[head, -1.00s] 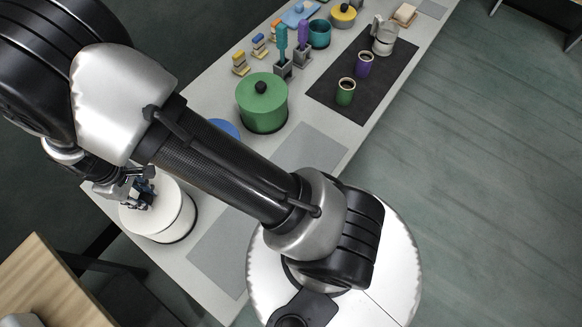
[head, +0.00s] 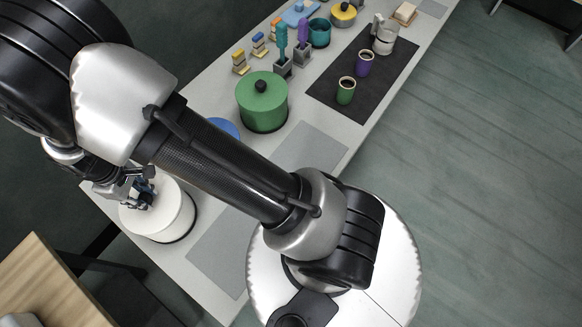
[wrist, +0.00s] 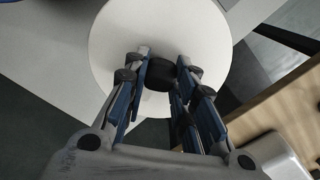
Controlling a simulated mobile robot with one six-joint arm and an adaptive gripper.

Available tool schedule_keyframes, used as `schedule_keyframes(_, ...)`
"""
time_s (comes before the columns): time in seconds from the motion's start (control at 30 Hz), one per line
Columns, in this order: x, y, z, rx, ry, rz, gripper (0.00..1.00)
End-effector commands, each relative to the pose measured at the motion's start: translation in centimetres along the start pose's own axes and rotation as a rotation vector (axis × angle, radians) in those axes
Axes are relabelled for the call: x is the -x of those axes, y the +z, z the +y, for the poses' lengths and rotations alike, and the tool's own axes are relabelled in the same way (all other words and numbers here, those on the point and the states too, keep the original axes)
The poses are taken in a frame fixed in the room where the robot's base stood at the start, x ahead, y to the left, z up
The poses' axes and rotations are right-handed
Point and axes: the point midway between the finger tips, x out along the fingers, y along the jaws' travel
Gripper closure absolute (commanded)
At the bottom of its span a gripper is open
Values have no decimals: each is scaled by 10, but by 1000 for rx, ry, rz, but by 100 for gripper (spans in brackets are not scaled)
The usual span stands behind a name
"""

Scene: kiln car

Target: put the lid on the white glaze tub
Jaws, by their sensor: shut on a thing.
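The white glaze tub (head: 175,222) stands at the near left end of the long table in the head view. Its round white lid (wrist: 120,35) fills the upper middle of the wrist view, with a dark knob (wrist: 160,74) near its lower middle. My gripper (wrist: 164,70) is shut on the knob from above; in the head view my gripper (head: 140,190) is over the tub's top. The lid looks level and lined up with the tub, but I cannot tell whether it touches the rim. My arm and fingers hide part of it.
A green lidded pot (head: 262,108) and a partly hidden blue round thing (head: 224,128) stand further along the table. Beyond are cups on a dark mat (head: 384,86). A wooden table (head: 40,285) is at lower left. Grey mats (head: 310,152) lie bare.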

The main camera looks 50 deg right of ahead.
Motion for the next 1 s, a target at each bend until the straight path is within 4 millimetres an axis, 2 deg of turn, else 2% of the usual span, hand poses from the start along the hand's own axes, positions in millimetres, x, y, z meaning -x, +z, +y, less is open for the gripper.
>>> schedule_keyframes(0.87, -11, 0, 0, 0, 0, 1, 100)
schedule_keyframes(0.9, -11, 0, 0, 0, 0, 1, 74)
schedule_keyframes(1.0, -11, 0, 0, 0, 0, 1, 68)
